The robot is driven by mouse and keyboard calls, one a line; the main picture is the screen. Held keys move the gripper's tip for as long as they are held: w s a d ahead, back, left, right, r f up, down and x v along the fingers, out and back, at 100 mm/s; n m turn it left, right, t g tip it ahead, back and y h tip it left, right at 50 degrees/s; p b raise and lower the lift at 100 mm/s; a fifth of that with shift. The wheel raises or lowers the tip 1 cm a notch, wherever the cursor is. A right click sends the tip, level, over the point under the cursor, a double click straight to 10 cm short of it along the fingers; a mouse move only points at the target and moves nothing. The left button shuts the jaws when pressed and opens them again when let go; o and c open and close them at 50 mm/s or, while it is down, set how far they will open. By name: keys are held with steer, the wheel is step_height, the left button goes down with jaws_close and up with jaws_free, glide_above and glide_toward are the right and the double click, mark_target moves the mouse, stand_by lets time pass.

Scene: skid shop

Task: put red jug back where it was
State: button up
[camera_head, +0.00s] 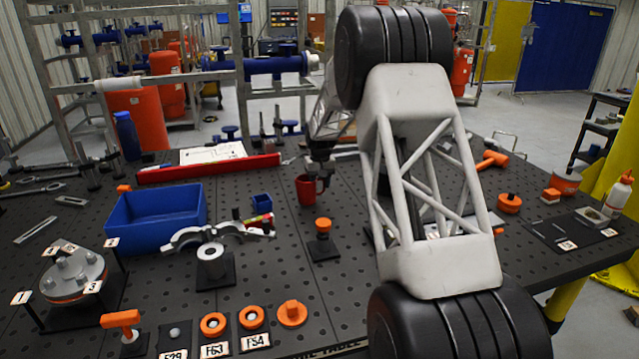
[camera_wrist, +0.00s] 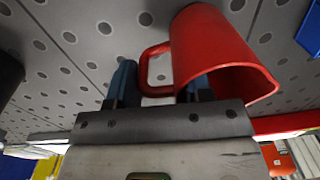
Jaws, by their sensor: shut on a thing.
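The red jug (camera_head: 307,191) is at the middle of the black perforated table, below the end of my arm. My gripper (camera_head: 321,176) is at the jug's right side, partly hidden by my arm. In the wrist view the red jug (camera_wrist: 222,50) shows large, with its handle toward the fingers. My gripper (camera_wrist: 160,82) has its blue fingers on either side of the handle and is shut on the jug. Whether the jug's base touches the table or is slightly above it I cannot tell.
An orange-topped part (camera_head: 323,228) stands just in front. My arm hides the table to the right.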

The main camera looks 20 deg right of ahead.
steer(key=o, duration=1.1)
steer(key=shift+o, duration=0.2)
step_height(320, 180, up, 12)
steer(key=shift+d, duration=0.15)
steer(key=shift+r, duration=0.1)
stand_by(0.3)
